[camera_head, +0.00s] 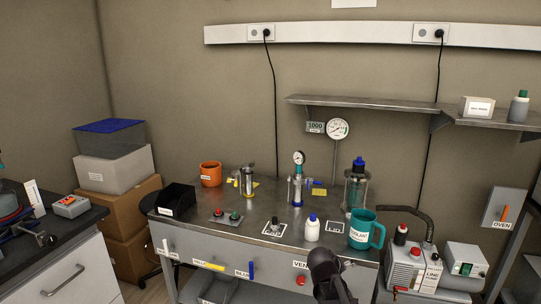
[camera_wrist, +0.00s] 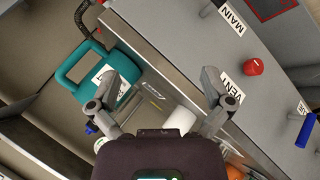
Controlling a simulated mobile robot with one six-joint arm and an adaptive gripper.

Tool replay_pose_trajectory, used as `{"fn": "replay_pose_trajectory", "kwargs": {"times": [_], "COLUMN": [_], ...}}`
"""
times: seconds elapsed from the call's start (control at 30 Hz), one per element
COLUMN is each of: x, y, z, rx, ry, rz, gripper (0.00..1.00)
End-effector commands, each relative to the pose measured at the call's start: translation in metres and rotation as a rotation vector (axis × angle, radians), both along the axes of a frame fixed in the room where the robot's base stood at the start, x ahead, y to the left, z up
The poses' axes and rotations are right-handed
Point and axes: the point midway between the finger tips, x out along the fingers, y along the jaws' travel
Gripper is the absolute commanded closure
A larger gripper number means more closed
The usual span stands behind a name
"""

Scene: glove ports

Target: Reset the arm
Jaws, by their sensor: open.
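My gripper (camera_wrist: 168,85) is open in the wrist view, its two fingers spread wide with nothing held between the tips. The left finger overlaps the teal mug (camera_wrist: 68,73) in the picture; I cannot tell the gap between them. In the head view the dark end of my arm (camera_head: 328,272) is at the bottom, in front of the bench's front panel, right of the red knob (camera_head: 301,280). The fingers are hard to make out there.
The metal bench (camera_head: 190,222) carries the teal mug (camera_head: 365,232), white bottle (camera_head: 312,228), glass jar (camera_head: 356,190), gauge fitting (camera_head: 297,180), orange pot (camera_head: 210,174) and black bin (camera_head: 177,200). A pump (camera_head: 407,268) stands right. A wall shelf (camera_head: 370,102) hangs above.

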Motion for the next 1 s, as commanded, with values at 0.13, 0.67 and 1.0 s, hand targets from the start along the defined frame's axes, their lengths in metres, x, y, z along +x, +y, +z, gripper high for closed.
{"fn": "replay_pose_trajectory", "kwargs": {"times": [0.13, 0.67, 1.0], "x": [-0.049, -0.145, -0.163], "y": [0.008, 0.051, 0.063], "z": [-0.041, -0.093, -0.082], "rx": [0.179, 0.570, 0.648], "ry": [0.111, 0.394, 0.456], "rz": [-0.096, -0.234, -0.250], "gripper": [0.00, 0.00, 0.00]}}
